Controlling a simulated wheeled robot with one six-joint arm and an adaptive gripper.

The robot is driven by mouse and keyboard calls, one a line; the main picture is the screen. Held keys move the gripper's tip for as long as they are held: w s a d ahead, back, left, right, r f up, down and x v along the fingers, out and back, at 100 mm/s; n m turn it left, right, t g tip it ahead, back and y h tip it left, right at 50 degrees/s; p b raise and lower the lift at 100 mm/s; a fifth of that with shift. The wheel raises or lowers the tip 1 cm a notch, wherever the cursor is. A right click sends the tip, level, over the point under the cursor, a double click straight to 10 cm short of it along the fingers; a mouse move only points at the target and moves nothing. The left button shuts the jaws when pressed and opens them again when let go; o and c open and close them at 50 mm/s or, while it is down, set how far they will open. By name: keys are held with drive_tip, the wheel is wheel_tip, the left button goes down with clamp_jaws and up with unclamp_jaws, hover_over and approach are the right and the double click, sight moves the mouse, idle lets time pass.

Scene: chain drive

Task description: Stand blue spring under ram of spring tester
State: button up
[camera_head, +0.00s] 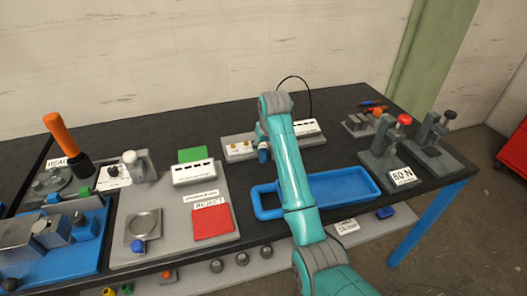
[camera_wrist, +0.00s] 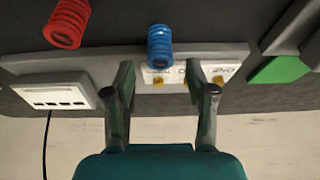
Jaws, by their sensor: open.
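The blue spring (camera_wrist: 160,46) shows in the wrist view just beyond the fingertips, roughly in line with the gap between them. It looks upright and apart from both fingers. A small blue shape beside my gripper in the head view may be the same spring; I cannot tell. My gripper (camera_wrist: 160,78) is open and empty. In the head view my arm hides most of it. The spring tester appears to be the grey press (camera_head: 381,157) with a red knob and an "80 N" label, at the right of the bench. Its ram is too small to make out clearly.
A red spring (camera_wrist: 66,24) stands left of the blue one in the wrist view. A grey board (camera_head: 238,148) with gold contacts lies behind. A blue tray (camera_head: 350,181) lies between arm and press. A second press (camera_head: 440,157) stands further right, near the bench edge.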

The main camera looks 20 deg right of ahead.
sight(263, 151)
drive_tip(key=v, duration=0.7)
drive_tip(key=shift+o, duration=0.5)
drive_tip(key=shift+s+r, duration=0.1)
drive_tip(key=shift+r, duration=0.25)
drive_tip(key=x, duration=0.6)
drive_tip(key=shift+w+d+f, duration=0.25)
drive_tip(key=shift+d, duration=0.1)
drive_tip(key=shift+a+x, duration=0.2)
drive_tip(key=shift+x, duration=1.1)
drive_tip(key=shift+a+x, duration=0.15)
drive_tip(key=shift+x, duration=1.2)
drive_tip(key=shift+s, duration=0.1)
clamp_jaws()
